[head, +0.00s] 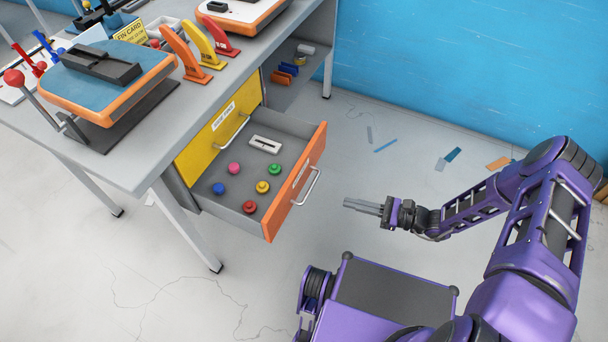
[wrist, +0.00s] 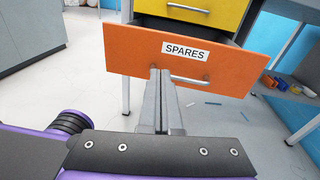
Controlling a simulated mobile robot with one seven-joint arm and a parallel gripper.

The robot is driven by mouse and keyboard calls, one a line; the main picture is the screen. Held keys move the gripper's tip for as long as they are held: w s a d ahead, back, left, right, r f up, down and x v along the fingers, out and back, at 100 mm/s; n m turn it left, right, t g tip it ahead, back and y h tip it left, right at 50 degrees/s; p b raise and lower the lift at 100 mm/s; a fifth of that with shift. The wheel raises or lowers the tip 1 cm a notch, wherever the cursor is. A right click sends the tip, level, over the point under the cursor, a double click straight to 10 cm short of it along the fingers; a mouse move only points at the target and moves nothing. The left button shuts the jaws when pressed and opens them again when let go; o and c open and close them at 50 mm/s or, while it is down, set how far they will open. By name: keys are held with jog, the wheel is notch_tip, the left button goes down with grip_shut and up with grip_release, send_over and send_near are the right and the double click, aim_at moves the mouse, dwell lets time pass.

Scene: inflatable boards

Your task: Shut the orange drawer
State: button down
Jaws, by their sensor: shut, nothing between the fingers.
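The orange drawer (head: 301,181) is pulled well out from under the workbench in the head view, with several coloured knobs and a pale part inside. Its front carries a metal bar handle (head: 306,187). In the wrist view the orange drawer front (wrist: 140,54) faces me, with a SPARES label and the handle (wrist: 190,80) below it. My gripper (head: 345,204) is shut and empty, to the right of the drawer front in the head view, apart from it. In the wrist view my shut fingers (wrist: 160,72) point at the drawer front and hide part of it.
A closed yellow drawer (head: 222,118) sits above the orange one. The workbench (head: 135,165) carries boards, coloured fins and levers. An open shelf (head: 290,80) is beyond the drawers. Flat scraps (head: 447,158) lie on the floor near the blue wall. The floor between gripper and drawer is clear.

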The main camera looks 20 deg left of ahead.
aim_at(296, 176)
jog(key=a, duration=0.5)
jog(key=w+a+m+t, duration=0.1)
jog(key=a, duration=0.3)
jog(key=w+a+m+t, duration=0.1)
jog(key=a, duration=0.4)
jog(key=shift+w+a+r+y, duration=0.2)
jog(key=shift+a+r+y, duration=0.1)
jog(key=shift+a+y, duration=0.1)
